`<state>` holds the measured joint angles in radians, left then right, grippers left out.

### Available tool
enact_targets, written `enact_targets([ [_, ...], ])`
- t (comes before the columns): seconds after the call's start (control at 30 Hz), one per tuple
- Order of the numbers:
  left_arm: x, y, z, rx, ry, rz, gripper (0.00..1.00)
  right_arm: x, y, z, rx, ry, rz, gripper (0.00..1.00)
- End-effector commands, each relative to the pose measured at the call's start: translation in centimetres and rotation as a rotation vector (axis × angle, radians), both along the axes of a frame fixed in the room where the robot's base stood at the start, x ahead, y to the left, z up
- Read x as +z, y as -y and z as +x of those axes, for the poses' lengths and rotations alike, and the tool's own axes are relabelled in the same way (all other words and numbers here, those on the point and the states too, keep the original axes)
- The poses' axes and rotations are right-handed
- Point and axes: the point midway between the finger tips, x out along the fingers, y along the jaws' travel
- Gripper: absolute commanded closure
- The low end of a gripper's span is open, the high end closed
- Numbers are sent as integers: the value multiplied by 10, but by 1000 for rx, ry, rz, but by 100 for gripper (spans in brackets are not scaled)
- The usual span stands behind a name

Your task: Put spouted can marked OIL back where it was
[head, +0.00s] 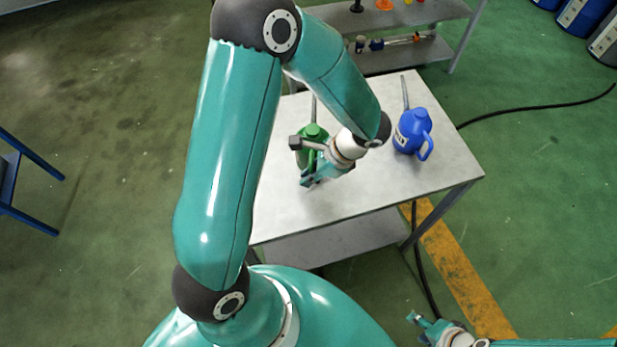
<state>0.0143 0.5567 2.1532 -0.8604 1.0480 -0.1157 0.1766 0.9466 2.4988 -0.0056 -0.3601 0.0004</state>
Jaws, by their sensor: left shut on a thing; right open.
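A green spouted can (314,132) stands on or just above the grey table, with its thin spout pointing to the back. My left gripper (303,162) reaches down over it from the right and is shut on it. The gripper and wrist hide part of the can, and no label on it shows. A blue spouted can (414,128) with a handle stands upright to the right, apart from the gripper. It has a white label whose text is too small to read surely. My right gripper (425,325) is open and empty at the lower right, off the table.
The table (400,188) has free room at its front and right. A grey shelf (405,54) with small items stands behind it. A black cable (530,107) lies on the green floor. Drums (583,18) stand at the upper right, and a blue frame (30,155) is at the left.

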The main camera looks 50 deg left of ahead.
Motion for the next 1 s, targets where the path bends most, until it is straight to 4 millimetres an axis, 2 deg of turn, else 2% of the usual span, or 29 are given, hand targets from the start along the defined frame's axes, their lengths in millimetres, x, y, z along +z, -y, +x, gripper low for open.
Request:
enact_targets([
  [0.17, -21, 0, 0, -1, -1, 0, 100, 1, 0, 0, 0, 0, 0, 52],
  [0.5, -24, 0, 1, -1, 2, 0, 100, -2, 0, 0, 0, 0, 0, 52],
  [0.53, -25, 0, 0, -2, 1, -1, 87, -3, 0, 0, 0, 0, 0, 52],
  [0.67, -24, 0, 0, -2, 1, -1, 66, -1, 0, 0, 0, 0, 0, 52],
  [1.0, -22, 0, 0, -1, 0, 0, 64, 0, 0, 0, 0, 0, 0, 52],
])
